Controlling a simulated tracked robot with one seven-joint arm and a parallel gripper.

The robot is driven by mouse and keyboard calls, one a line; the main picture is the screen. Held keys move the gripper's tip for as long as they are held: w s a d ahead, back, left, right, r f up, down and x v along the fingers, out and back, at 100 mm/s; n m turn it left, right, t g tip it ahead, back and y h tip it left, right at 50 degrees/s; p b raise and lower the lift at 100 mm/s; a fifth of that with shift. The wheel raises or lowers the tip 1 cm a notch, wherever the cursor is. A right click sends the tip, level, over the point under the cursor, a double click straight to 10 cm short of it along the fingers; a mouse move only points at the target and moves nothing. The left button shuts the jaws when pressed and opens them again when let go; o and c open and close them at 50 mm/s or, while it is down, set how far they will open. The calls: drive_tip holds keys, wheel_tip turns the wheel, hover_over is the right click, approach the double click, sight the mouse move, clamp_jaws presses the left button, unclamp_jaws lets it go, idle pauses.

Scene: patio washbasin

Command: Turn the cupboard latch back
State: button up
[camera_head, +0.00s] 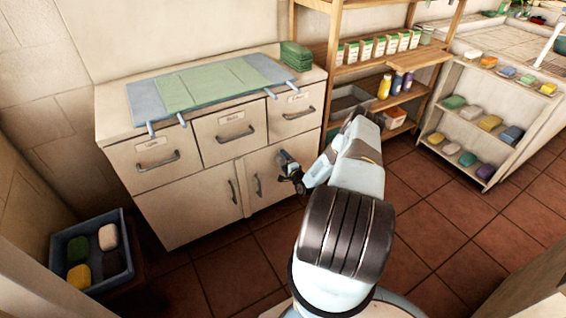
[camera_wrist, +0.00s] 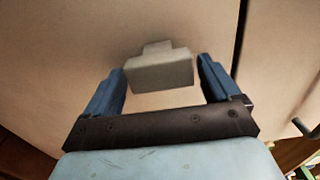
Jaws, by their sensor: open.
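The cupboard latch (camera_wrist: 160,70) is a pale grey block with a smaller raised part behind it, fixed on a cream cupboard front in the wrist view. My gripper (camera_wrist: 162,78) is open, with one blue finger on each side of the latch. Gaps show between both fingers and the block, so I see no grip on it. In the head view my gripper (camera_head: 290,168) is at the right lower door of the cream cupboard (camera_head: 190,205). There the latch cannot be made out behind my gripper and arm.
Dark bar handles (camera_head: 257,186) stand on the lower doors, left of my gripper. Drawers (camera_head: 228,132) are above. A wooden shelf (camera_head: 345,70) and a low rack of soaps (camera_head: 480,115) stand right. A blue crate (camera_head: 60,240) sits at left. Tiled floor in front is clear.

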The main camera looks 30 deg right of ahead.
drive_tip(key=s, duration=1.3)
drive_tip(key=shift+s+d, duration=0.25)
drive_tip(key=shift+s, duration=0.1)
drive_tip(key=shift+f, duration=0.1)
